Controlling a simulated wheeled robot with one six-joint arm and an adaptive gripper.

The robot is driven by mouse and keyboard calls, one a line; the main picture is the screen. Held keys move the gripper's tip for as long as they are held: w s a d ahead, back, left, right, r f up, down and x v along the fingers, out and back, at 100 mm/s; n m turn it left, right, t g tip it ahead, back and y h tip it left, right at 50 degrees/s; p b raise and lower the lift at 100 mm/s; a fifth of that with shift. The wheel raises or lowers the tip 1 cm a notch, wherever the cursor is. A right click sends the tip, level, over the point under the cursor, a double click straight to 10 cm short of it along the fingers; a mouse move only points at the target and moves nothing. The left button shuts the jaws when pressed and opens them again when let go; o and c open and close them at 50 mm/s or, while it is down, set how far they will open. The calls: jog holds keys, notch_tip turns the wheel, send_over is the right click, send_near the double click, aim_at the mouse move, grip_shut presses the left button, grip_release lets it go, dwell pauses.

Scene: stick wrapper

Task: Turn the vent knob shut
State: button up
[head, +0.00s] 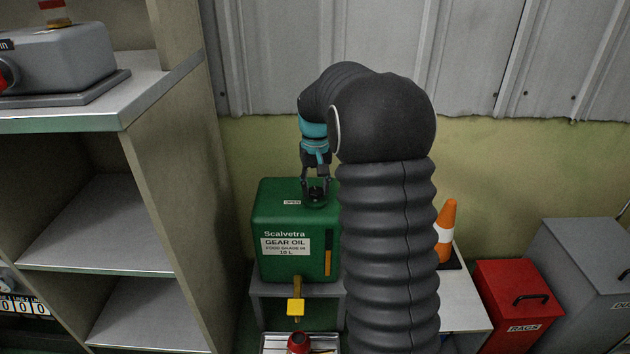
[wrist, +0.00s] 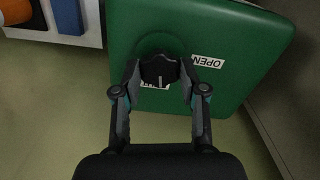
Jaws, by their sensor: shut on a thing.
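The green gear oil tank (head: 285,222) stands on a small grey stand, with a white label on its front and a yellow tap (head: 296,304) below. The black vent knob (wrist: 158,72) is on the tank's top, with a pale line on it. An OPEN label (wrist: 207,61) lies beside the knob, and a second white label (wrist: 155,86) is mostly hidden behind it. My gripper (wrist: 158,70) comes down over the tank top, its two fingers shut on the knob from both sides. In the head view my gripper (head: 317,192) is at the tank's top, and the knob is partly hidden by the fingers.
Grey shelving (head: 165,170) stands close on the left. A white table (head: 462,295) with an orange cone (head: 447,235) is on the right, then a red RAGS bin (head: 516,305) and a grey bin (head: 590,275). A ribbed metal wall is behind.

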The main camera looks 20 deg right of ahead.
aim_at(315, 190)
jog(key=shift+m+p, duration=0.45)
jog(key=shift+m, duration=0.65)
jog(key=o, duration=1.1)
jog(key=shift+o, duration=0.2)
notch_tip(315, 190, up, 12)
jog(key=shift+w, duration=0.15)
